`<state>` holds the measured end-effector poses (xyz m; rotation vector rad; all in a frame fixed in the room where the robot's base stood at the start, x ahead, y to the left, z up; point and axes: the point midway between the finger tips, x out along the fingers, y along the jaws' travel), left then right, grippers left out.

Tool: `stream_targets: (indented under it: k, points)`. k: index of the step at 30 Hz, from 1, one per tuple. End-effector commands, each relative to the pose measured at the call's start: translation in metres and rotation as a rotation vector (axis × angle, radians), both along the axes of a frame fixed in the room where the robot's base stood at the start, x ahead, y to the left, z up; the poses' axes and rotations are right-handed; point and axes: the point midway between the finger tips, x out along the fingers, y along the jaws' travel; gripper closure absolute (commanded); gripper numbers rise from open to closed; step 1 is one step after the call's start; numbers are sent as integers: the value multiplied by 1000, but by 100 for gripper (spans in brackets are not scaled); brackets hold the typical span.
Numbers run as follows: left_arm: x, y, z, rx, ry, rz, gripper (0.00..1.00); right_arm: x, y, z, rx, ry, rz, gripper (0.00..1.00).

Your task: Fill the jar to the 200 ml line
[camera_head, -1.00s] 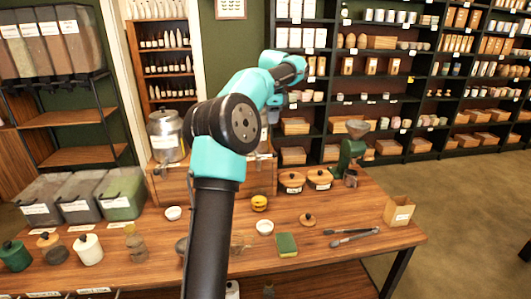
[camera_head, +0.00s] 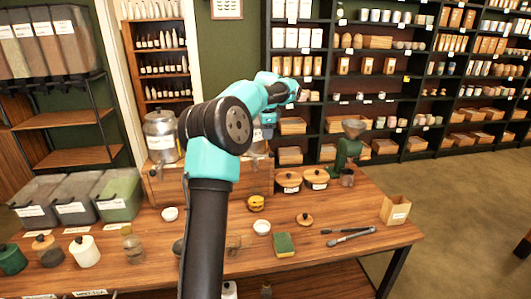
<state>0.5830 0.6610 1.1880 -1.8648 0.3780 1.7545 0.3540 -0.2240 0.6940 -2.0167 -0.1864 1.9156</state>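My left arm rises through the middle of the view and reaches toward the back of the table. Its gripper (camera_head: 268,131) hangs at the far end, above a metal container (camera_head: 258,148) that is mostly hidden behind the arm. The fingers are too small and covered to tell open from shut. A second metal container with a label (camera_head: 163,137) stands on the wooden stand (camera_head: 165,186) to the left. A small clear glass jar (camera_head: 134,249) stands at the front left of the table; its volume lines cannot be read. My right gripper is not in view.
White (camera_head: 85,253) and green (camera_head: 12,260) canisters stand at the front left. Small bowls (camera_head: 262,227), a sponge (camera_head: 283,245), tongs (camera_head: 350,237), wooden-lidded pots (camera_head: 288,181), a green grinder (camera_head: 348,153) and a paper bag (camera_head: 395,210) are on the table (camera_head: 345,260).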

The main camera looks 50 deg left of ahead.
Motion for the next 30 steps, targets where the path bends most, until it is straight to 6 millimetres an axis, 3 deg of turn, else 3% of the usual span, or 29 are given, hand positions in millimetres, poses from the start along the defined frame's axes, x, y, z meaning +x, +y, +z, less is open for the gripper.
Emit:
stream_targets:
  k: [15, 21, 30]
  points:
    - [9, 14, -84, 0, 1, 1, 63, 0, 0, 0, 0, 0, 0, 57]
    - [11, 16, -97, 1, -1, 0, 63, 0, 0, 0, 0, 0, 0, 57]
    - [11, 16, -98, 0, -2, 1, 64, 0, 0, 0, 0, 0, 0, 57]
